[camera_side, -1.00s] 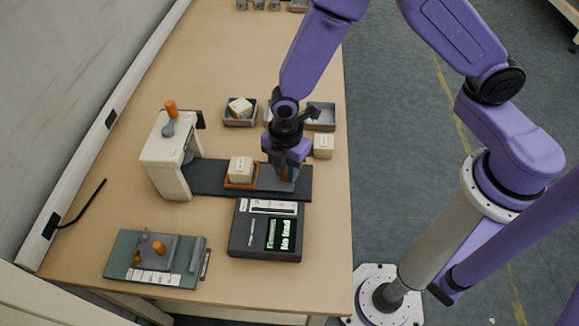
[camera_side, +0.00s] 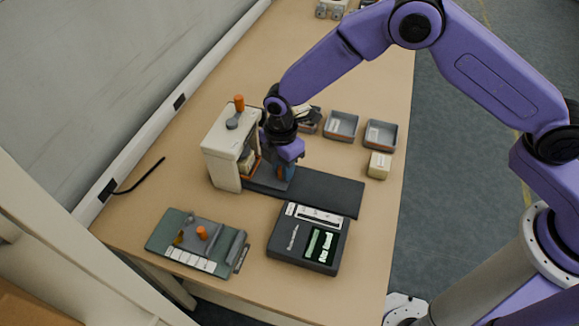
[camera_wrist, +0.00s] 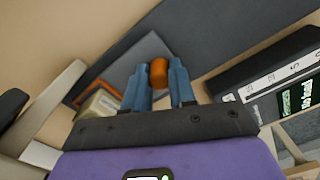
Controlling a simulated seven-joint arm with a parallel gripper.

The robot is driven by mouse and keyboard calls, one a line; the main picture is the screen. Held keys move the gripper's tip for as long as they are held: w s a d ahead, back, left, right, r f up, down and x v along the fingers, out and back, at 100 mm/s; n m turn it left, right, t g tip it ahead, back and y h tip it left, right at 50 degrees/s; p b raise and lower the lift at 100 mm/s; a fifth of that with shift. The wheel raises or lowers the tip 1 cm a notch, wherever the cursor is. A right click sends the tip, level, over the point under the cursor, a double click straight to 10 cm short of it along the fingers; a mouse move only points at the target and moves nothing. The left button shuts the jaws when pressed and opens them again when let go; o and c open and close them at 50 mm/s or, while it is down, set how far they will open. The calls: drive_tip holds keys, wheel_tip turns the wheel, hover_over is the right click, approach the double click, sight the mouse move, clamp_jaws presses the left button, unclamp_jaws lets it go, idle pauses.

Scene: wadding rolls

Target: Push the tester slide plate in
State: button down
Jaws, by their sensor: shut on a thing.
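The tester is a cream press frame (camera_side: 222,152) with an orange knob on top, standing at the left end of a dark base track (camera_side: 325,192). The grey slide plate (camera_wrist: 148,48) lies on this track. Its orange handle (camera_wrist: 159,73) stands between the blue fingers of my gripper (camera_wrist: 158,84), which is shut on it. In the side view my gripper (camera_side: 284,172) is low over the track, close to the frame. A pale wadding block (camera_wrist: 100,106) sits in an orange holder (camera_wrist: 92,92) on the plate. In the side view the block (camera_side: 247,161) is partly hidden by the frame.
A dark display box (camera_side: 308,238) stands in front of the track. A green fixture (camera_side: 198,243) with an orange knob is at front left. Grey trays (camera_side: 380,134) and a loose pale block (camera_side: 379,166) are behind the track. The track's right part is clear.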

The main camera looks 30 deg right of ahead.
drive_tip(key=shift+w+a, duration=0.2)
drive_tip(key=c, duration=0.9)
unclamp_jaws()
wheel_tip(320, 180, up, 18)
drive_tip(key=shift+f, duration=0.25)
drive_tip(key=s+d+r+m, duration=0.1)
drive_tip(key=s+d+m, duration=0.2)
drive_tip(key=s+d, duration=0.6)
drive_tip(key=s+d+r+m, duration=0.1)
drive_tip(key=s+d+m, duration=0.2)
drive_tip(key=s+d, duration=0.6)
drive_tip(key=s+d+r+m, duration=0.2)
drive_tip(key=s+d+m, duration=0.1)
drive_tip(key=s+d, duration=0.6)
drive_tip(key=shift+s+d+y, duration=0.1)
drive_tip(key=shift+s+y, duration=0.2)
drive_tip(key=shift+s, duration=0.7)
